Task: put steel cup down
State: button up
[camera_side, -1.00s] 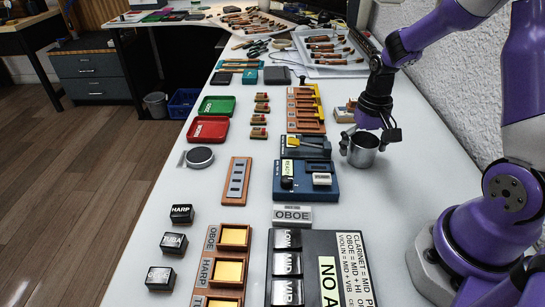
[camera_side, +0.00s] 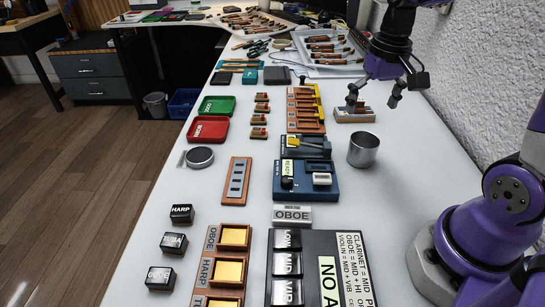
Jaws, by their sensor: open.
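The steel cup (camera_side: 363,150) stands upright on the white table, to the right of the blue device with the READY label (camera_side: 306,180). My gripper (camera_side: 374,104) is open, above and behind the cup and clear of it. Its fingers point down over a small wooden block with a pale base (camera_side: 354,114). Whether a finger touches that block I cannot tell.
Wooden holders with yellow parts (camera_side: 305,108) stand left of the gripper. A red tray (camera_side: 208,129) and a green tray (camera_side: 216,105) lie at the left edge. The table (camera_side: 395,190) right of the cup is bare. A white wall bounds the right.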

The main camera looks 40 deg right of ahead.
jog(key=s+a+r+n+t, duration=0.4)
jog(key=s+a+n, duration=0.1)
jog(key=a, duration=0.5)
jog(key=shift+s+n+t, duration=0.25)
jog(key=shift+n+t, duration=0.05)
jog(key=shift+t, duration=0.1)
